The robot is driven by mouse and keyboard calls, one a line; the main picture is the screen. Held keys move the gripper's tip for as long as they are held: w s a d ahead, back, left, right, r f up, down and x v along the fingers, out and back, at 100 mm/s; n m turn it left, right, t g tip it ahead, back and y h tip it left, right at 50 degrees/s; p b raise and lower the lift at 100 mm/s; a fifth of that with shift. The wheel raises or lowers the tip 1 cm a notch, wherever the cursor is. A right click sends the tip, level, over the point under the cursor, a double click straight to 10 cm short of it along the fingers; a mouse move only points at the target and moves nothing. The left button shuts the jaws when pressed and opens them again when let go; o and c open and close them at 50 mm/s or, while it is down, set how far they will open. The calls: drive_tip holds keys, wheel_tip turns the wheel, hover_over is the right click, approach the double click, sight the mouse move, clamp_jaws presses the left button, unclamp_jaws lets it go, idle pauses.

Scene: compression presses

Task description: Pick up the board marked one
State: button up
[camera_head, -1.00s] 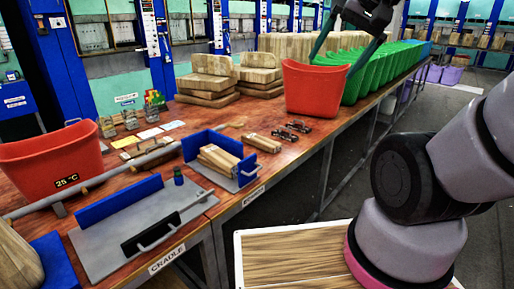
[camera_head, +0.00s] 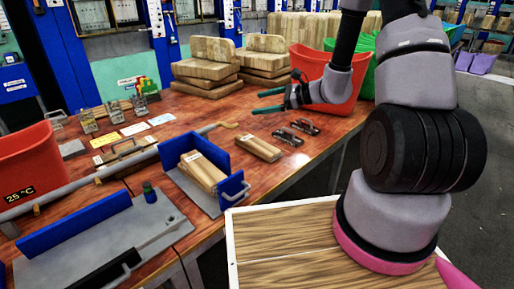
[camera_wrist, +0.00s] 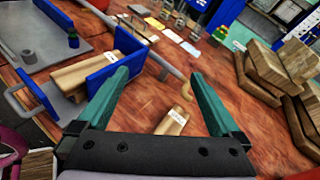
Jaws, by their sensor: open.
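A light wooden board (camera_head: 248,146) lies flat on the red-brown table; in the wrist view the labelled board (camera_wrist: 172,123) sits below and between my fingers, its marking too small to read. More boards (camera_head: 202,172) lie in the blue-walled holder (camera_head: 220,143), with a white label whose mark I cannot read; they also show in the wrist view (camera_wrist: 85,72). I cannot tell which board is marked one. My gripper (camera_head: 258,101) is open and empty, with green fingers, above the table and beyond the loose board. It also shows in the wrist view (camera_wrist: 160,75).
Two small dark metal pieces (camera_head: 297,132) lie right of the loose board. A red bin (camera_head: 308,66) stands behind my wrist, with green bins (camera_head: 384,75) beyond. Stacked wooden blocks (camera_head: 207,65) stand at the back. A grey plate with blue wall (camera_head: 110,240) is front left.

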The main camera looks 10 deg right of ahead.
drive_tip(key=w+d+f+m+t+h, duration=0.1)
drive_tip(key=d+f+m, duration=0.1)
drive_tip(key=f, duration=0.2)
drive_tip(key=w+d+f+m+t+h, duration=0.1)
drive_tip(key=w+f+m+t, duration=0.1)
drive_tip(key=f, duration=0.3)
drive_tip(key=m+t+h, duration=0.1)
drive_tip(key=m+h, duration=0.2)
drive_tip(key=m, duration=0.2)
approach(257, 143)
drive_tip(key=shift+w+a+f+t, duration=0.3)
drive_tip(key=shift+w+f, duration=0.1)
drive_tip(key=shift+f, duration=0.3)
drive_tip(key=shift+r+x, duration=0.2)
drive_tip(key=shift+x, duration=2.95)
drive_tip(key=shift+a, duration=0.1)
drive_tip(key=shift+c, duration=0.3)
drive_tip(key=c, duration=1.3)
drive_tip(key=shift+r, duration=0.1)
